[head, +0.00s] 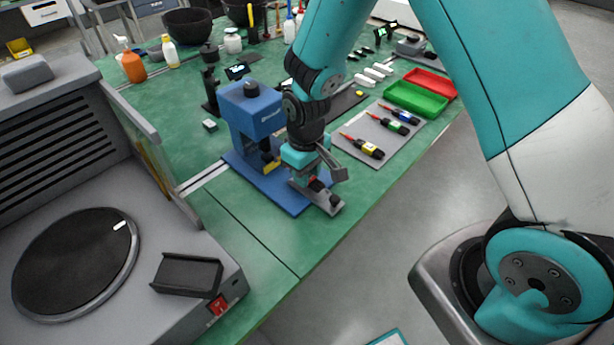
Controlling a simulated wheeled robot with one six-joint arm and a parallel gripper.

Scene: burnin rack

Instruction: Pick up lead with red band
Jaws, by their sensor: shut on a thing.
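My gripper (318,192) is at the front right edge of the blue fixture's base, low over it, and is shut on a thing. A small red patch and dark parts show between and beside the fingers; this looks like the lead with red band (316,184), mostly hidden by the gripper. Three other leads lie on a grey mat to the right: one with a yellow band (362,146), one with a green band (388,124) and one with a blue band (400,113). I cannot tell whether the held lead touches the fixture.
The blue fixture (250,112) stands left of my gripper. A green tray (415,99) and a red tray (431,83) are beyond the mat (352,152). A grey machine with a round black plate (75,262) is at lower left. The green bench (262,232) is clear in front.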

